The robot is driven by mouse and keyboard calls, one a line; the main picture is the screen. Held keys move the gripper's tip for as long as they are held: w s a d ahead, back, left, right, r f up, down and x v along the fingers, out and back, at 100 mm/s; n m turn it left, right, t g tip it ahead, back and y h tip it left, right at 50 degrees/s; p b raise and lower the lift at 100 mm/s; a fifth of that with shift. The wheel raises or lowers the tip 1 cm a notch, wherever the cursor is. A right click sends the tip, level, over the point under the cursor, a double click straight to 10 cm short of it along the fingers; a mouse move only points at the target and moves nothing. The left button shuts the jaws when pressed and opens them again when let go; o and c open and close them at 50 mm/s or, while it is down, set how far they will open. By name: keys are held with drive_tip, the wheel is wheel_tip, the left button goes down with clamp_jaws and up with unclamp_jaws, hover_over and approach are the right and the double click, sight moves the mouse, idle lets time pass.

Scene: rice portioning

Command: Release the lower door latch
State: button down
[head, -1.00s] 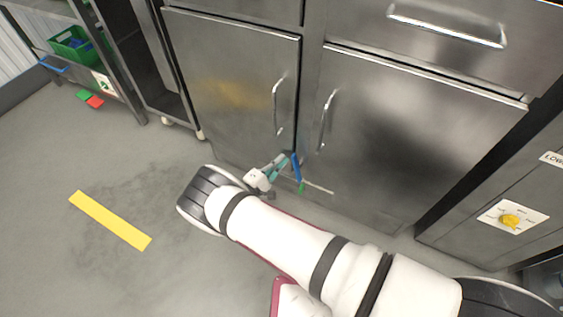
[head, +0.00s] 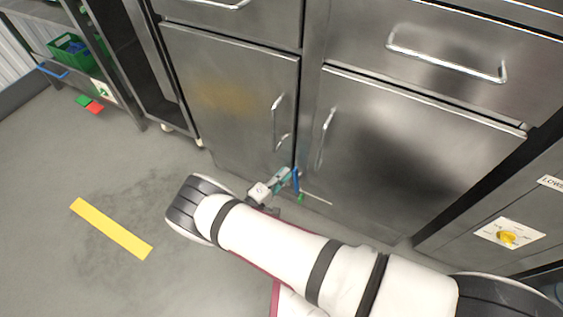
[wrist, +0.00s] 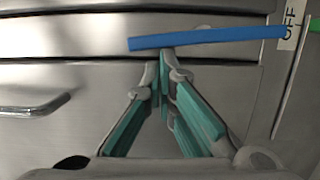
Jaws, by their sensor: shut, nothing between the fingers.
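A blue bar (head: 296,180) stands upright low down by the gap between two steel cabinet doors in the head view. In the wrist view the blue bar (wrist: 210,38) lies across the top, just beyond my fingertips. I take it for the latch lever, but its mount is hidden. My gripper (head: 285,176) is close to its left side in the head view. In the wrist view my gripper (wrist: 166,55) is shut and empty, its teal-padded fingers meeting at the tips near the bar's lower edge. I cannot tell whether they touch it.
The left door (head: 225,90) and right door (head: 410,140) look closed, with upright handles. A green piece (head: 301,197) sits below the blue bar. A shelf rack with a green crate (head: 70,48) stands far left. The floor around the yellow strip (head: 110,228) is clear.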

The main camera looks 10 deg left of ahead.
drive_tip(key=shift+s+d+r+p, duration=0.15)
drive_tip(key=shift+d+r+p, duration=0.1)
drive_tip(key=shift+r+p, duration=0.05)
drive_tip(key=shift+d, duration=0.25)
drive_tip(key=shift+w+a+f+b, duration=0.1)
drive_tip(key=shift+w+a+b, duration=0.1)
drive_tip(key=shift+a+b, duration=0.2)
drive_tip(key=a+b, duration=0.1)
drive_tip(key=a, duration=0.1)
drive_tip(key=w+a+b, duration=0.1)
drive_tip(key=shift+a+f, duration=0.1)
drive_tip(key=shift+a, duration=0.3)
drive_tip(key=p, duration=0.2)
approach(281, 163)
drive_tip(key=v, duration=0.3)
drive_tip(key=shift+s+a, duration=0.15)
drive_tip(key=shift+s, duration=0.15)
